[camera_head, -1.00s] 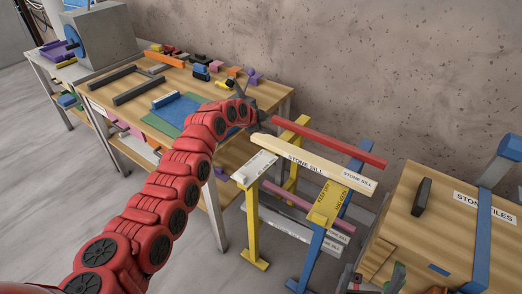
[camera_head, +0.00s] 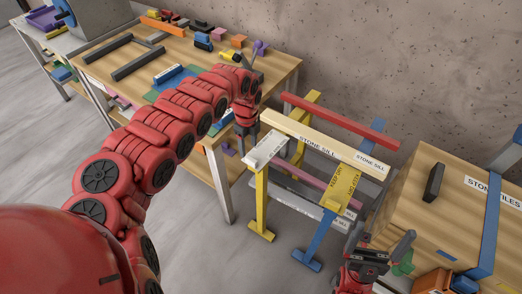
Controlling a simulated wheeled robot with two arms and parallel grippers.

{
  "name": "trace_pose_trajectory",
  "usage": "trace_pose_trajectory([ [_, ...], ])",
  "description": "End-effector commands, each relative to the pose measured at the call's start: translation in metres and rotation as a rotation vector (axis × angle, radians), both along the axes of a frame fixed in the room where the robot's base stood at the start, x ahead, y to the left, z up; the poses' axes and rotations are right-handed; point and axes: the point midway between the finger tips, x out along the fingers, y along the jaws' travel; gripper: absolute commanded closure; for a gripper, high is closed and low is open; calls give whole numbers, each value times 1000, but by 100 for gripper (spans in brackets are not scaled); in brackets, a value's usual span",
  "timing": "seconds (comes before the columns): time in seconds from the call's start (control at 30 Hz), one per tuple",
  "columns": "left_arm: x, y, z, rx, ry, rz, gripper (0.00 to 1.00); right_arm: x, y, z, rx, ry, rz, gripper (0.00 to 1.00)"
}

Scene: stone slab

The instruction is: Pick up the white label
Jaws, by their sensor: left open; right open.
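Several white labels with dark print are in view. One label reading STONE SILL (camera_head: 318,144) is on the front face of a pale beam (camera_head: 290,131), and another (camera_head: 370,162) is near the beam's right end. A larger white label (camera_head: 495,193) is on the wooden crate at the right. My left gripper (camera_head: 242,147) is open and points down, just left of the pale beam's left end; its fingertips are small and dark here. My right gripper (camera_head: 379,241) is open at the bottom, below the beam and left of the crate. Neither visibly holds anything.
The beams rest on yellow (camera_head: 261,200) and blue (camera_head: 321,232) trestle legs. A red beam (camera_head: 340,120) lies behind the pale one. A wooden workbench (camera_head: 200,75) with tools and blocks is at the left. The crate (camera_head: 430,215) with blue straps stands at the right.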

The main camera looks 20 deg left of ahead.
Motion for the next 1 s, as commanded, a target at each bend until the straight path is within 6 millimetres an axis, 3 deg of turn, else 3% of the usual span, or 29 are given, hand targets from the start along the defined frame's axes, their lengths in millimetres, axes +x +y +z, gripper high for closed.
trace_pose_trajectory([
  [0.33, 3, -1, -27, -5, -3, -1, 40, 0, 0, 9, 0, 0, 0, 0],
  [0.63, 7, 1, -63, -5, -3, 0, 40, 0, 0, 17, 0, 0, 0, 0],
  [1.0, 8, 4, -69, 0, -8, 2, 42, 0, 0, 17, 0, 0, 0, 0],
])
